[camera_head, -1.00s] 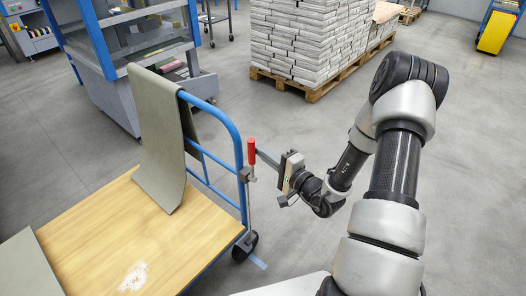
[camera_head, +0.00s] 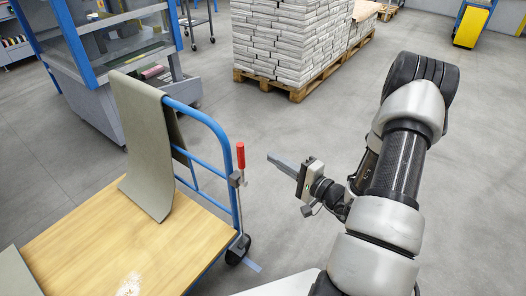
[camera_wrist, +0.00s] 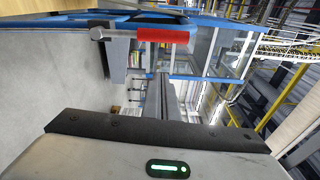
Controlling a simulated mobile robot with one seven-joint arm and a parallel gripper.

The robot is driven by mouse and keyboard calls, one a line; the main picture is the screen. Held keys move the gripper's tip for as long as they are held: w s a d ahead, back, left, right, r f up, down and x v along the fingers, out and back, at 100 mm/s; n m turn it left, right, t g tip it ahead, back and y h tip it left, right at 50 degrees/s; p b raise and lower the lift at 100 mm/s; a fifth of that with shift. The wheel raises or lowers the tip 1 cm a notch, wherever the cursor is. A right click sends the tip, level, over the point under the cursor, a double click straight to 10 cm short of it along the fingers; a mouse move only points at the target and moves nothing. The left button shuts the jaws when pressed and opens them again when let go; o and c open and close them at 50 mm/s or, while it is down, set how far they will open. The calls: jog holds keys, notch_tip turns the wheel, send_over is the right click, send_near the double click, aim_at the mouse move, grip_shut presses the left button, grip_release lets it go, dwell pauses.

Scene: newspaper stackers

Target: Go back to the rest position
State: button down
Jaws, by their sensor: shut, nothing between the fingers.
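My gripper (camera_head: 272,158) is shut and empty in the head view, its fingers pointing left over bare floor. It is to the right of the cart's red-handled lever (camera_head: 240,156) and apart from it. In the wrist view my gripper's fingers (camera_wrist: 161,82) show together at the middle. The red handle (camera_wrist: 163,36) appears above them there. My arm is folded at the right of the head view.
A cart with a wooden deck (camera_head: 130,240) and blue rail (camera_head: 215,125) stands at left, a grey-green sheet (camera_head: 145,140) draped over the rail. Stacked newspapers (camera_head: 285,40) sit on a pallet (camera_head: 300,92) behind. Open floor (camera_head: 330,130) lies between them and my arm.

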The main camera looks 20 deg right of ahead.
jog(key=shift+v, duration=0.85)
